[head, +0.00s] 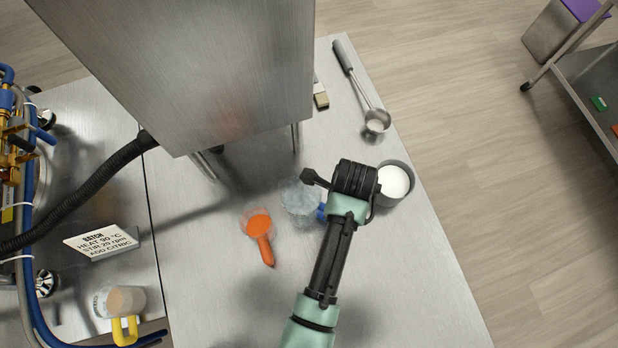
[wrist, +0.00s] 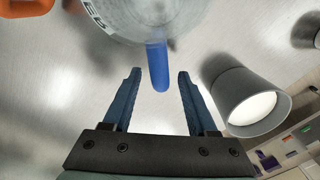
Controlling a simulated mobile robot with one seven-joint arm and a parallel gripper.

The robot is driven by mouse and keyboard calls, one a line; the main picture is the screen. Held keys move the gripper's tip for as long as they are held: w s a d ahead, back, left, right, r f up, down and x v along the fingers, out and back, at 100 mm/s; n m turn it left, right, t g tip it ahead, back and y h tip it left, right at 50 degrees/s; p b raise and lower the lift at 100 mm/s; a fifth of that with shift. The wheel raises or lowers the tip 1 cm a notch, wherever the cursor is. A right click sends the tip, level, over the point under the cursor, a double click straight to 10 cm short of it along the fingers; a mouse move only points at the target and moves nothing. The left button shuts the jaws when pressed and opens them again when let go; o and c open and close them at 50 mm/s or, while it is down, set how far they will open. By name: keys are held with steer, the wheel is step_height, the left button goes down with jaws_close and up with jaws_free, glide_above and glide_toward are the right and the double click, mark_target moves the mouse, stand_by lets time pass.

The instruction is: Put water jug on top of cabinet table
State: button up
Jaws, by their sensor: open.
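The water jug, a clear container with a blue handle, stands on the steel table (head: 420,270); its body (head: 297,203) is left of my arm's end in the head view. In the wrist view the jug (wrist: 150,15) is at the top, and its blue handle (wrist: 158,68) points down between the tips of my gripper (wrist: 159,76). The fingers are open, with a visible gap on each side of the handle. In the head view my wrist hides the fingers and part of the jug. Which surface is the cabinet table is unclear.
A grey cup of white powder (head: 394,183) stands close right of my wrist. An orange scoop (head: 262,238) lies left of the jug. A steel ladle (head: 376,120) lies farther back, beside a tall steel housing (head: 190,70). A wheeled steel cart (head: 575,70) stands at the far right.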

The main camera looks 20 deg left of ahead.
steer(key=shift+f, duration=0.8)
jaws_close()
stand_by(0.9)
